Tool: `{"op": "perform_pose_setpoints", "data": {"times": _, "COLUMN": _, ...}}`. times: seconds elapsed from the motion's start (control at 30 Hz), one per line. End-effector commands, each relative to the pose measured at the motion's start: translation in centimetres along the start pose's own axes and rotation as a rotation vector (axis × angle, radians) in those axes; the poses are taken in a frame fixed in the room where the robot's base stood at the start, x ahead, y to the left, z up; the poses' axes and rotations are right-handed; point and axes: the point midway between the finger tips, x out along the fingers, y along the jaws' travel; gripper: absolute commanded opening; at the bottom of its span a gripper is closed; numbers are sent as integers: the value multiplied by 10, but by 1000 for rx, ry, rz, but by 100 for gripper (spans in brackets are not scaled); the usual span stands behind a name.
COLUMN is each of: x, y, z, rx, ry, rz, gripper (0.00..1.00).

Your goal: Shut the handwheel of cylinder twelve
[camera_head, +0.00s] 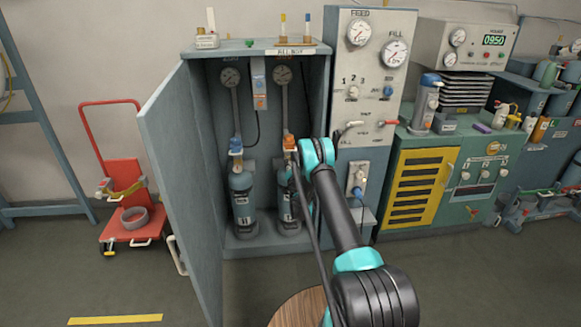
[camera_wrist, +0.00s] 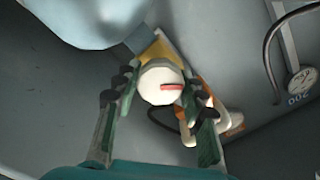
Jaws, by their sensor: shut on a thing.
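Two blue cylinders stand in the open grey cabinet, a left one (camera_head: 242,205) and a right one (camera_head: 287,207). Their numbers are too small to read surely. My gripper (camera_wrist: 157,84) is at the valve of the right cylinder, in front of the cabinet. In the wrist view its fingers are closed on both sides of a round white handwheel (camera_wrist: 160,88) with a short red mark. In the head view my arm hides the handwheel and part of the right cylinder. An orange valve part (camera_head: 288,142) shows above it.
The cabinet door (camera_head: 180,180) stands open on the left. Gauges hang above each cylinder. A grey panel (camera_head: 365,110) with gauges and levers adjoins on the right, beside a green bench (camera_head: 465,195). A red trolley (camera_head: 125,225) stands left on open floor.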

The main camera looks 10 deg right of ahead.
Motion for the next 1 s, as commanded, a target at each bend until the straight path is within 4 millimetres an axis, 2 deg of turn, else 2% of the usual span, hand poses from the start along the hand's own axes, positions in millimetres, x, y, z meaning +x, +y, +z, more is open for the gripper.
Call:
{"op": "perform_pose_setpoints", "data": {"times": 0.6, "x": -1, "y": 2, "z": 0, "rx": 578, "ry": 1, "rz": 0, "gripper": 12}}
{"op": "perform_pose_setpoints", "data": {"times": 1.0, "x": -1, "y": 3, "z": 1, "rx": 844, "ry": 1, "rz": 0, "gripper": 12}}
